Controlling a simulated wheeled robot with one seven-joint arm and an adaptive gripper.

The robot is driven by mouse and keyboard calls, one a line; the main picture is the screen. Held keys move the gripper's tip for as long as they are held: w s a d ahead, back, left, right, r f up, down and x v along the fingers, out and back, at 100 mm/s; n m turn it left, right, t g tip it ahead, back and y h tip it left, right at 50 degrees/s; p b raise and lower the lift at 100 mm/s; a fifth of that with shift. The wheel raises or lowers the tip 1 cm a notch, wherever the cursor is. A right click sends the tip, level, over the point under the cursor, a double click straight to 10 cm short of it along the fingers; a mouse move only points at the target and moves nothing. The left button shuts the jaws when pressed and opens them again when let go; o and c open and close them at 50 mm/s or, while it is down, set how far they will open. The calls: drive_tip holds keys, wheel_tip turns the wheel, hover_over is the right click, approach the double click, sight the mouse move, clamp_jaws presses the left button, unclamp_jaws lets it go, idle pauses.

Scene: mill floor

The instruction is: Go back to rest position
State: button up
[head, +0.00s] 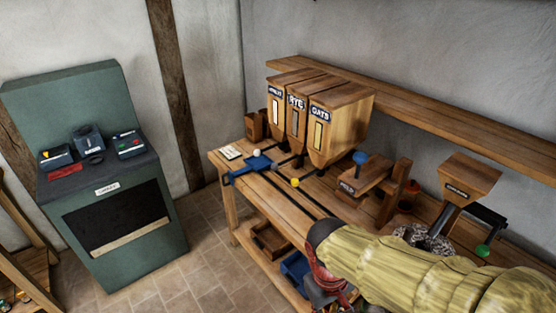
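My arm, in a padded yellow-green sleeve, reaches in from the lower right over the front of the wooden bench (222,160). My gripper (326,290) hangs down at the arm's end, red and dark, beside the bench's front edge near the bottom of the view. Its fingertips are not clear, so I cannot tell whether it is open or shut. I see nothing plainly held in it.
Labelled wooden hoppers (340,112) stand on the bench, one reading RYE and one OATS. A blue tray-like piece (260,163) is at its left end. A wooden funnel (470,178) stands right. A green cabinet (125,215) is left; tiled floor (215,262) lies between.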

drive_tip(key=s+d+r+m+t, duration=0.1)
drive_tip(key=d+r+m+t, duration=0.1)
drive_tip(key=r, duration=0.4)
drive_tip(key=s+d+r+m+t+y+b, duration=0.1)
drive_tip(key=d+r+m+t, duration=0.1)
drive_tip(key=d+r, duration=0.3)
drive_tip(key=shift+s+r+m+t, duration=0.3)
drive_tip(key=shift+r+t, duration=0.3)
drive_tip(key=shift+t, duration=0.3)
